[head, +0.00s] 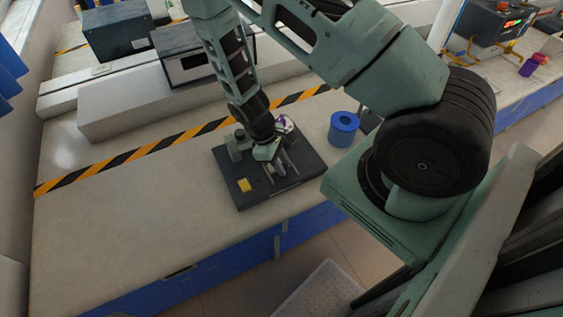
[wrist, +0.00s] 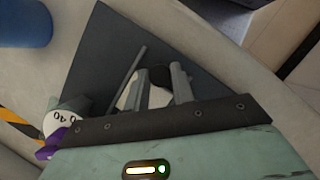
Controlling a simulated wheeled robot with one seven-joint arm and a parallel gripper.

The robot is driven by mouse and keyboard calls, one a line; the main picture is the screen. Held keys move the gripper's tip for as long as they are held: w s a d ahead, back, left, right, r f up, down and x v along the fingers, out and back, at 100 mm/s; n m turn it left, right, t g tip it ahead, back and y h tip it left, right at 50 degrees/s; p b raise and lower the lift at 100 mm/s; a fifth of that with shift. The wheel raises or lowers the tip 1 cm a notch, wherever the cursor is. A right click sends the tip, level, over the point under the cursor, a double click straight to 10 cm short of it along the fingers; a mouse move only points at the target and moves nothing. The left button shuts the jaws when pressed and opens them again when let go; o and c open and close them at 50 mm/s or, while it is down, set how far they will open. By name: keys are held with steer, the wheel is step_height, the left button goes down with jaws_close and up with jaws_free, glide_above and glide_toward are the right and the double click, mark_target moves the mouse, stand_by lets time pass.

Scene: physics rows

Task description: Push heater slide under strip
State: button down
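A dark flat base plate (head: 245,195) lies on the bench and also fills the middle of the wrist view (wrist: 95,55). My gripper (head: 281,170) is low over this plate, pointing down. In the wrist view its two fingers (wrist: 160,82) are apart, with a black rounded part (wrist: 160,75) and a pale piece (wrist: 133,93) showing between or beyond them. I cannot tell whether the fingers touch these. A thin grey rod (wrist: 126,78) stands left of the fingers. I cannot clearly pick out the heater slide or the strip; the gripper hides part of the plate.
A white dial with numbers (wrist: 62,120) and a purple part (wrist: 50,145) sit beside my gripper. A yellow label (head: 244,185) is on the plate. A blue cylinder (head: 343,128) stands to the right. Striped tape (head: 140,152) runs behind; the bench at left is clear.

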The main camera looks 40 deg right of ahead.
steer(key=shift+w+d+b, duration=0.2)
steer(key=shift+w+d, duration=0.05)
steer(key=shift+w, duration=0.65)
steer(key=shift+w+d+b, duration=0.15)
steer(key=shift+w+d, duration=0.1)
steer(key=shift+w, duration=0.65)
steer(key=c, duration=1.2)
jaws_free()
steer(key=shift+r, duration=0.1)
steer(key=b+v, duration=0.3)
steer(key=v, duration=1.4)
steer(key=shift+w+b, duration=0.15)
steer(key=shift+b, duration=0.15)
